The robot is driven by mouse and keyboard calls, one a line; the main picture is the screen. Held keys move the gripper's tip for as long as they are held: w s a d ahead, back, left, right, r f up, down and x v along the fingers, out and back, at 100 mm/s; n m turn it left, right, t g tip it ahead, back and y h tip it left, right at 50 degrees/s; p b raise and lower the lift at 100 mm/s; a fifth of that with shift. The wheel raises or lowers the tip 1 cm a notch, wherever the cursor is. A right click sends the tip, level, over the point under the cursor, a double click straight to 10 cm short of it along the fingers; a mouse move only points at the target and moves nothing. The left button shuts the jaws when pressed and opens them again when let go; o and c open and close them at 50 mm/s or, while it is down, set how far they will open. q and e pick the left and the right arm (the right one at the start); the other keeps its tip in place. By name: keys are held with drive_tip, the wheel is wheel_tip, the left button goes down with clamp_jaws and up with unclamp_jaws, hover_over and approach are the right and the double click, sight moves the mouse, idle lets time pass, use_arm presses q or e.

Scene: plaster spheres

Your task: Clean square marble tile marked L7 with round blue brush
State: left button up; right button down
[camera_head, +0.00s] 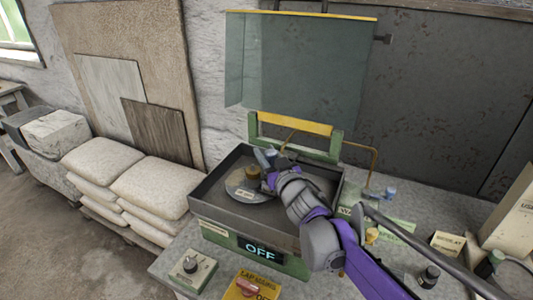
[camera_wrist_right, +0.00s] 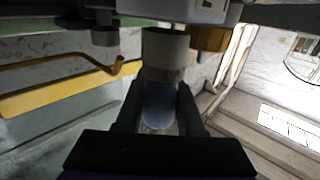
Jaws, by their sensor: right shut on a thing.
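My right gripper (camera_head: 268,166) reaches over the dark tray (camera_head: 212,200) of a green machine. In the right wrist view its two dark fingers (camera_wrist_right: 160,110) are shut on a blue cylinder (camera_wrist_right: 158,104) with a wider grey end (camera_wrist_right: 165,50). A bluish part of it (camera_head: 262,158) shows in the head view. I cannot make out bristles, so I cannot tell whether it is the brush. A grey round disc (camera_head: 240,183) with a brass-coloured knob (camera_head: 252,171) and a small label lies in the tray. No mark L7 is readable. My left gripper is not in view.
The machine's display (camera_head: 260,250) reads OFF. A grey-green hood panel (camera_head: 300,65) stands above it. A control box (camera_head: 190,270) and yellow switch box (camera_head: 250,287) are in front. A small blue cylinder (camera_head: 390,193) and labels are on the bench at right. Sacks (camera_head: 150,185) lie left.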

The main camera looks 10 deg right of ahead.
drive_tip(key=shift+f+b, duration=0.3)
drive_tip(key=shift+f, duration=0.15)
drive_tip(key=shift+w+d+b, duration=0.3)
drive_tip(key=shift+w+d, duration=0.05)
drive_tip(key=shift+w, duration=0.15)
drive_tip(key=shift+s+a+r, duration=0.15)
drive_tip(key=shift+s+a, duration=0.25)
drive_tip(key=shift+s, duration=0.15)
drive_tip(key=shift+s+a, duration=0.3)
drive_tip(key=shift+s, duration=0.2)
drive_tip(key=shift+w, duration=0.1)
